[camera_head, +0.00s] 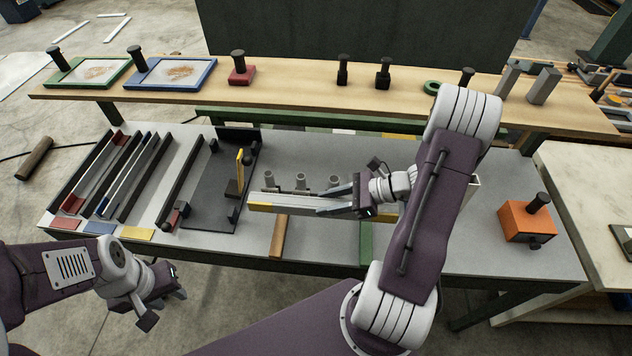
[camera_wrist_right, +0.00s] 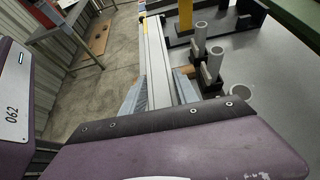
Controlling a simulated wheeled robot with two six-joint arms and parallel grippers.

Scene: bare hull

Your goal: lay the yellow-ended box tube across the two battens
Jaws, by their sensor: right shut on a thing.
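The box tube (camera_head: 290,207) is long and pale grey with a yellow end at the left. My right gripper (camera_head: 342,204) is shut on it and holds it level, lengthwise left to right. In the right wrist view the tube (camera_wrist_right: 155,50) runs away between the two fingers. A brown batten (camera_head: 279,236) and a green batten (camera_head: 366,240) show below it, their far parts hidden behind the tube. I cannot tell whether the tube touches them. My left gripper (camera_head: 166,300) is empty, fingers apart, in front of the bench at the lower left.
Several grey upright cylinders (camera_head: 300,180) stand just behind the tube. A dark fixture plate (camera_head: 212,195) with a yellow upright lies to the left, beside racked channels (camera_head: 125,175). An orange block (camera_head: 527,220) stands at the right. The bench between green batten and orange block is clear.

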